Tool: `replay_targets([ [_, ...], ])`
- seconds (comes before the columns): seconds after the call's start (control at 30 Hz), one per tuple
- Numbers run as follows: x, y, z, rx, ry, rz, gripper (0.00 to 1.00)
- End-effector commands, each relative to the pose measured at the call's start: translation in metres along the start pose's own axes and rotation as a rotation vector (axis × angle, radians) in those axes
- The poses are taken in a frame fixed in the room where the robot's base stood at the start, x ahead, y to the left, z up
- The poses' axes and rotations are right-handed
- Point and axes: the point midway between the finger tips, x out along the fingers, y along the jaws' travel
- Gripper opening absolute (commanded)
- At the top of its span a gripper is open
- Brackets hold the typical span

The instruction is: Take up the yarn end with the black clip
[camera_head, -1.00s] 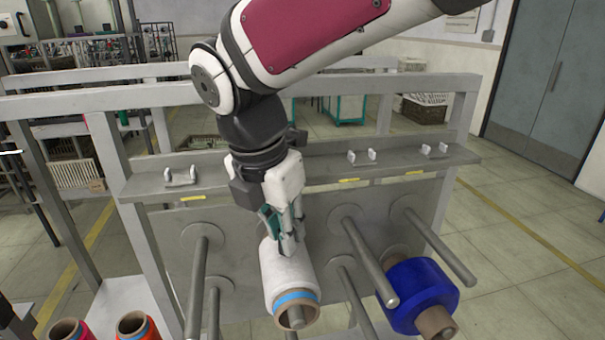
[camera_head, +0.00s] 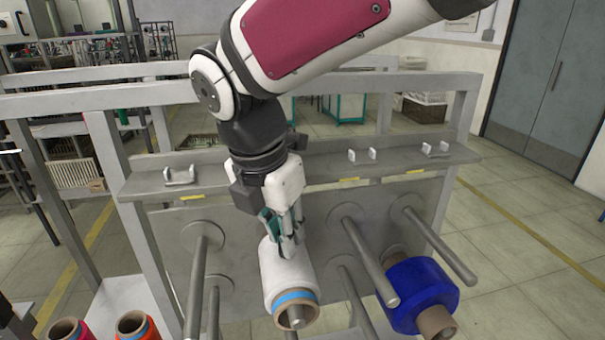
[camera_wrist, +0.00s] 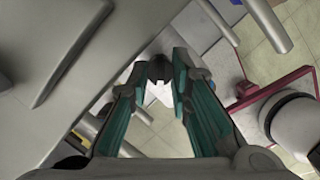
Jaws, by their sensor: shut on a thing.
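My gripper (camera_head: 289,238) points down at the upper back part of the white yarn bobbin (camera_head: 287,270), which sits on a peg of the rack. In the wrist view, the two teal-lined fingers (camera_wrist: 158,78) are closed in around a small black piece (camera_wrist: 158,70) between their tips, which looks like the black clip. A small white patch shows just below it. The clip cannot be made out in the head view, and I cannot make out a yarn end in either view.
A blue bobbin (camera_head: 418,294) sits on a peg to the right. Bare metal pegs (camera_head: 370,262) stick out on both sides of the white bobbin. A grey ledge (camera_head: 330,165) with small brackets runs behind. Orange (camera_head: 137,326) and red (camera_head: 70,331) bobbins stand at the lower left.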

Motion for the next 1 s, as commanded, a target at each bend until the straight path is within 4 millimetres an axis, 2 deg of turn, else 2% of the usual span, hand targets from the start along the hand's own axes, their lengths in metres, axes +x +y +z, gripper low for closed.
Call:
replay_targets([
  [0.4,0.0,0.0,0.0,0.0,0.0,0.0,0.0],
  [1.0,-0.037,0.0,0.008,0.0,0.0,0.001,0.0],
])
